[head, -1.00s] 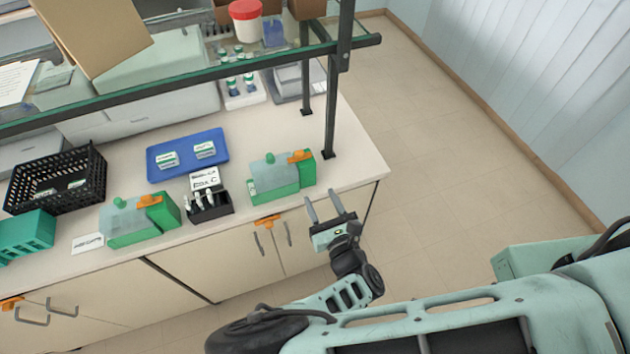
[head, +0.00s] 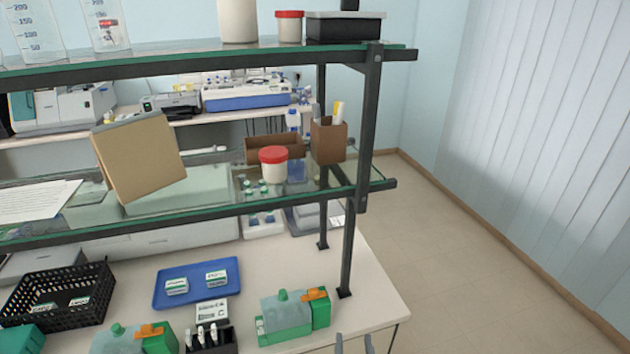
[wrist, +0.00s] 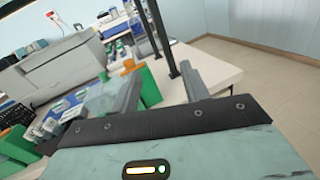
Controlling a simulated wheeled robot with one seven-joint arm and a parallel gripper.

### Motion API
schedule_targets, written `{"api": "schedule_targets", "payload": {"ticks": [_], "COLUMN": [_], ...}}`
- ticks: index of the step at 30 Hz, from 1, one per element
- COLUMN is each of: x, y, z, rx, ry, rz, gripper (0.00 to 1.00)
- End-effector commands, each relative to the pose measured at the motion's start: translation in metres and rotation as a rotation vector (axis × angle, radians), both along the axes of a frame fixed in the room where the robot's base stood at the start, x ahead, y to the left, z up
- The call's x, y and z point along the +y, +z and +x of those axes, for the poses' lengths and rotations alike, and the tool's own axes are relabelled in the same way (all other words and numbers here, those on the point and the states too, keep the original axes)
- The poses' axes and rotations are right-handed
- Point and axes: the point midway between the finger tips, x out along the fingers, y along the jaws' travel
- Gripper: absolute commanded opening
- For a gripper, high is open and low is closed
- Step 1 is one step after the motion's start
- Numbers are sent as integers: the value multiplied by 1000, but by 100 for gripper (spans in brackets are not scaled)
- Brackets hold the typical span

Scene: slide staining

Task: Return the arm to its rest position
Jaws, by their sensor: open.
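My gripper shows in the wrist view (wrist: 162,90), with its two grey fingers spread apart and nothing between them. In the head view only the fingertips (head: 354,343) show at the bottom edge, just in front of the bench's right front edge. The rest of my arm is out of the head view. A green and grey staining box with an orange clip (head: 290,316) stands on the bench, left of the fingertips and apart from them. In the wrist view a green box (wrist: 148,85) shows behind the left finger.
The bench (head: 376,300) ends at the right, with open floor (head: 450,260) beyond. A black shelf post (head: 347,250) stands near that corner, under glass shelves. A blue tray (head: 197,301), a black basket (head: 60,318) and a black holder (head: 205,348) stand to the left.

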Motion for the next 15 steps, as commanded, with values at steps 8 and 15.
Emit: {"api": "schedule_targets", "payload": {"ticks": [8,15], "x": [-65,-93], "y": [20,36], "z": [-18,-60], "rx": [124,293], "ry": [-657,-1123], "rz": [261,518], "gripper": [45,45]}}
